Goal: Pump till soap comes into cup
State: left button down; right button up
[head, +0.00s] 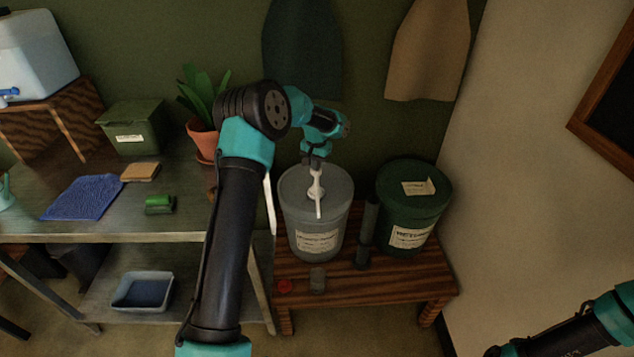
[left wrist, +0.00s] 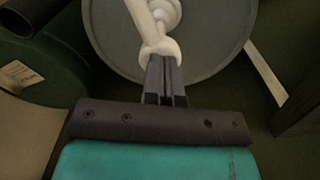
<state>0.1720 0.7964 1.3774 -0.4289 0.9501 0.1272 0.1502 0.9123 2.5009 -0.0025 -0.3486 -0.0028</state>
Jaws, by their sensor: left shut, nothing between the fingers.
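A grey bucket (head: 317,225) with a white label stands on the wooden bench, and its lid (left wrist: 110,35) fills the top of the left wrist view. A white pump (head: 317,182) rises from the lid, its nozzle pointing to the front; its white head (left wrist: 160,48) shows in the left wrist view. My left gripper (head: 316,158) is shut and empty, right above the pump head. In the left wrist view its fingertips (left wrist: 165,62) meet the pump head's edge; I cannot tell if they press it. A small clear cup (head: 318,280) stands on the bench in front of the bucket.
A green bucket (head: 407,210) stands on the bench (head: 400,282) to the right, with dark cylinders (head: 369,218) between the buckets. A small red object (head: 284,286) lies beside the cup. A metal table (head: 110,222) with a potted plant (head: 203,135) is at left.

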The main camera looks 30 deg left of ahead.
pick_arm(q)
jog(key=shift+f, duration=1.25)
jog(key=shift+r, duration=2.6)
jog(key=shift+r, duration=0.15)
notch_tip(320, 180, up, 6)
jog(key=shift+f, duration=0.15)
